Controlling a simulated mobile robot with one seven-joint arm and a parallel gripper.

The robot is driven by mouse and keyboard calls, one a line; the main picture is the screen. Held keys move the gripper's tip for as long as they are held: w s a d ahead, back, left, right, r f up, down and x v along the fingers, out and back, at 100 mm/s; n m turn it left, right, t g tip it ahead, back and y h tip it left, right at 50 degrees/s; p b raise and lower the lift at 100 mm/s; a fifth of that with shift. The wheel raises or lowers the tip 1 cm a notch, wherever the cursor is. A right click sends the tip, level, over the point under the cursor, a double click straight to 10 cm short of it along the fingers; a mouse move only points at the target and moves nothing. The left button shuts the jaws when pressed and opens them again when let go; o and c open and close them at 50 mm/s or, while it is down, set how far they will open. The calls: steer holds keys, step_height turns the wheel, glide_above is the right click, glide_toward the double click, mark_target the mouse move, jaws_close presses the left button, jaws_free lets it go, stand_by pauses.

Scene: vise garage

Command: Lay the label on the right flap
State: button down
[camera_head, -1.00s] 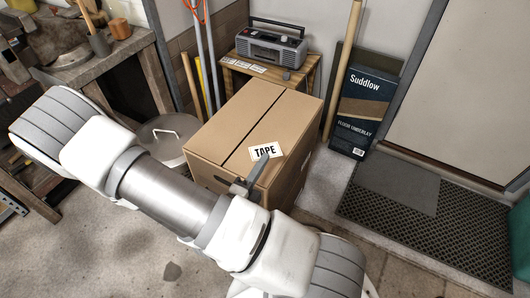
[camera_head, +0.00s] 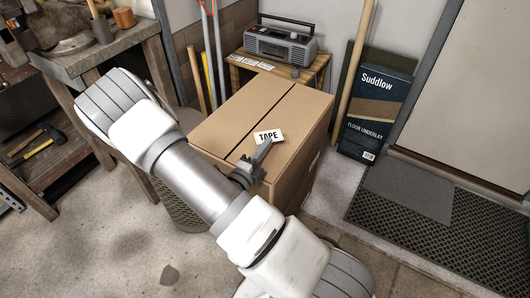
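The label (camera_head: 268,136) is a small white card with "TAPE" in black. It appears over the right flap (camera_head: 302,112) of the cardboard box, to the right of the centre seam. My gripper (camera_head: 263,148) reaches in from the lower left. Its grey fingers look shut on the label's near edge. One finger covers part of that edge. I cannot tell whether the label touches the flap or hangs just above it. The left flap (camera_head: 243,112) is bare, and both flaps lie closed.
A radio (camera_head: 281,45) stands on a small wooden table behind the box. A dark "Suddlow" underlay pack (camera_head: 372,105) leans on the wall at right. A workbench (camera_head: 118,48) stands at left. A metal bin (camera_head: 183,208) is partly behind my arm.

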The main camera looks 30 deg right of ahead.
steer(key=shift+f, duration=0.5)
steer(key=shift+f, duration=0.65)
steer(key=c, duration=1.6)
jaws_free()
steer(key=c, duration=1.1)
jaws_free()
steer(key=shift+c, duration=0.2)
